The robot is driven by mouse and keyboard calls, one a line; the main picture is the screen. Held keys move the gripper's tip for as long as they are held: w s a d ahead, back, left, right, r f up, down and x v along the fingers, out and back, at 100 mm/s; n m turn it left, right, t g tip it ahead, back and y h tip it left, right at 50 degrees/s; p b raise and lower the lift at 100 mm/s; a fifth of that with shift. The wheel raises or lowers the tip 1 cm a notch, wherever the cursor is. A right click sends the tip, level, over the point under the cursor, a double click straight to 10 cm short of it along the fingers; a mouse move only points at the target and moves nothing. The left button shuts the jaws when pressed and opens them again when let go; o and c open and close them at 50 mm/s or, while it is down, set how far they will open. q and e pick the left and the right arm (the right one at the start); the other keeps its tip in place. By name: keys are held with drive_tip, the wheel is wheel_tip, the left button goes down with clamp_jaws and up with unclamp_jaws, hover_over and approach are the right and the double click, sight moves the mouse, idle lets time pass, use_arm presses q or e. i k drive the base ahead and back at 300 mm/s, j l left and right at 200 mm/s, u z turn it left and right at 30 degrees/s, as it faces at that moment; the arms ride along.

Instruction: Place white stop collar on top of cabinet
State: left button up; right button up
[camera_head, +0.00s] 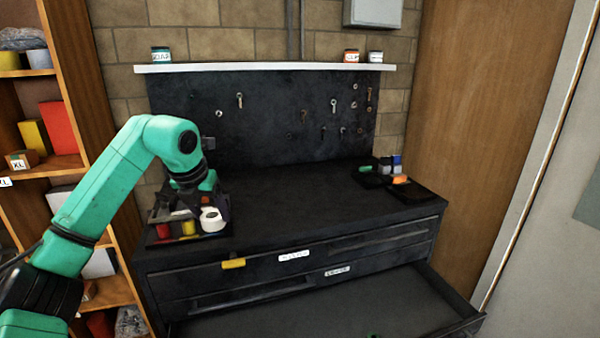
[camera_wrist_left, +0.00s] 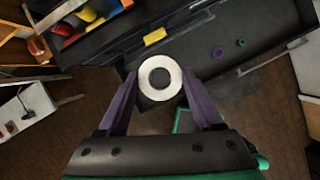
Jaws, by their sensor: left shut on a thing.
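The white stop collar (camera_head: 211,219) is a short white ring with a dark hole. My left gripper (camera_head: 213,208) is shut on it, at the left end of the black cabinet (camera_head: 300,199), beside an open-topped tray. In the left wrist view the collar (camera_wrist_left: 160,77) sits between the two purple fingers (camera_wrist_left: 158,90), its hole facing the camera. The cabinet's top is dark and flat. I cannot tell the exact height of the collar over the cabinet. My right gripper is not in view.
A compartment tray (camera_head: 160,237) with coloured parts stands at the cabinet's left end. A dark mat (camera_head: 425,194) with several small parts lies at the right. The top's middle is clear. A lower drawer (camera_head: 300,318) is open in front. A pegboard (camera_head: 270,115) rises behind.

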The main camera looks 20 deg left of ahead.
sight(291, 194)
drive_tip(key=i, duration=1.7)
